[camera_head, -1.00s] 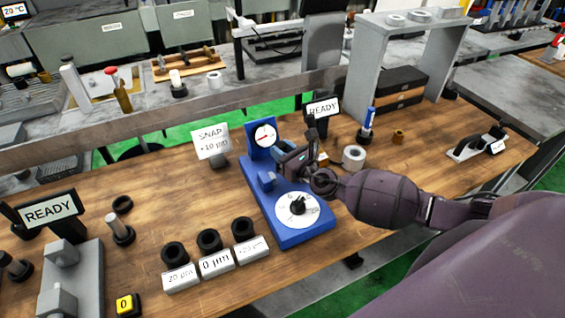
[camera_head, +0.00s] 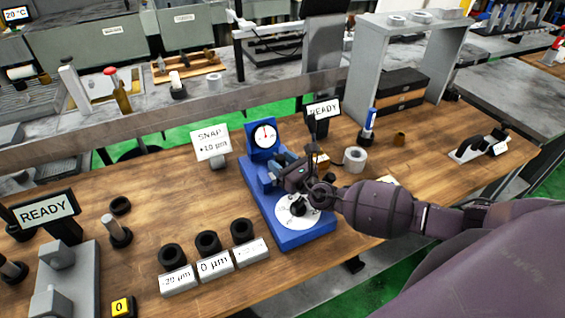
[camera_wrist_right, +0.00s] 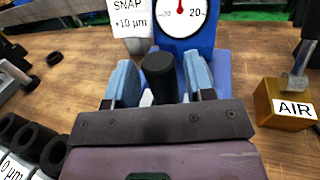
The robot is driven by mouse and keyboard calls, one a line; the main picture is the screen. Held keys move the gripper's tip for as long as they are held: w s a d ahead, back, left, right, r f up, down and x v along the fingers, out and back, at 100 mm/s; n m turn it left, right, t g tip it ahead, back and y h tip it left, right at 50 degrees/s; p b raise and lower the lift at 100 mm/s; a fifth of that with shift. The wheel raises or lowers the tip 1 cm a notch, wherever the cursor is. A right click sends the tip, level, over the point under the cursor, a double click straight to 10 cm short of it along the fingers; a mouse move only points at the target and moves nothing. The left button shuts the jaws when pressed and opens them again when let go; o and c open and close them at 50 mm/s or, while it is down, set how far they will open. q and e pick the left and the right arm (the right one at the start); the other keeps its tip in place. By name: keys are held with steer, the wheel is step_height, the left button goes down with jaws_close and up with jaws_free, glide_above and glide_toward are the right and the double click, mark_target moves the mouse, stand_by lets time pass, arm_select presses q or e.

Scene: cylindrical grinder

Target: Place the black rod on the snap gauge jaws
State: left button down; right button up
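The blue snap gauge (camera_head: 310,236) stands on the wooden bench with its round dial (camera_head: 264,135) at the back; its needle points about straight up. My right gripper (camera_head: 288,165) is over the gauge, in front of the dial. In the right wrist view the black rod (camera_wrist_right: 158,78) is between the light-blue fingers of my right gripper (camera_wrist_right: 160,82). Narrow pale parts show beside the rod low down. Whether the fingers press on it is unclear. The gauge jaws are largely hidden by the gripper, so contact between rod and jaws cannot be seen. My left gripper is out of view.
A sign reading SNAP +10 µm (camera_head: 211,143) stands left of the dial. Several black rings stand behind labelled blocks (camera_head: 216,263) at the front left. A white roll (camera_head: 355,159) and blue marker (camera_head: 368,122) are to the right. A brass AIR block (camera_wrist_right: 288,103) is close on the right.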

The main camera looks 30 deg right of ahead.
steer(key=shift+o, duration=0.4)
steer(key=shift+r, duration=0.2)
steer(key=b+v, duration=0.1)
steer(key=v, duration=0.9)
steer(key=shift+s+f, duration=0.1)
steer(key=shift+s, duration=0.1)
steer(key=shift+s+d, duration=0.2)
steer(key=shift+s, duration=0.55)
